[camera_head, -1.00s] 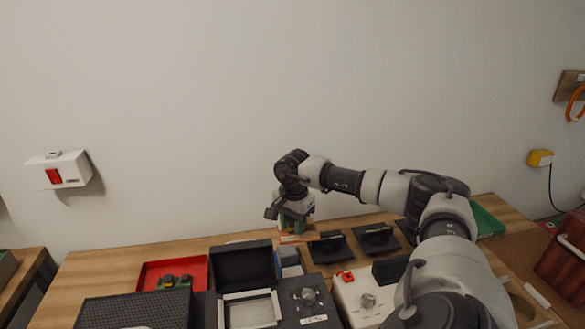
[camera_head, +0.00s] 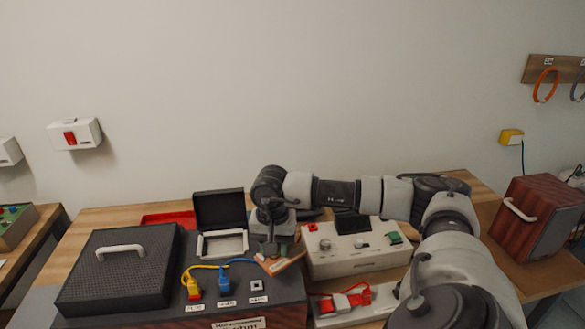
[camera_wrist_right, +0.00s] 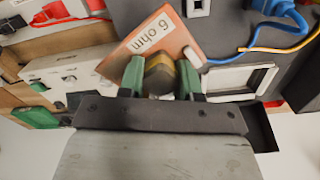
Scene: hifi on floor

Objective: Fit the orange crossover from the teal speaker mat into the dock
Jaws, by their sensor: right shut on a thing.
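The orange crossover (camera_head: 287,261) is a flat board held by my right gripper (camera_head: 272,238). In the right wrist view the crossover (camera_wrist_right: 183,45) carries a "6 ohm" label and sits tilted between the green fingertips of the gripper (camera_wrist_right: 160,77). The likely dock, a white-framed recess (camera_head: 222,244) with a raised black lid (camera_head: 219,209), lies just left of the crossover on the dark amplifier box. This white frame (camera_wrist_right: 238,82) shows to the right of the crossover in the right wrist view, apart from it. The teal mat cannot be made out. My left gripper is out of view.
Yellow and blue plugs (camera_head: 194,288) with cables stand in front of the frame. A black grille with a handle (camera_head: 120,270) is at left. A white tester (camera_head: 350,258) stands close right of the crossover. A red tray (camera_head: 168,219) lies behind.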

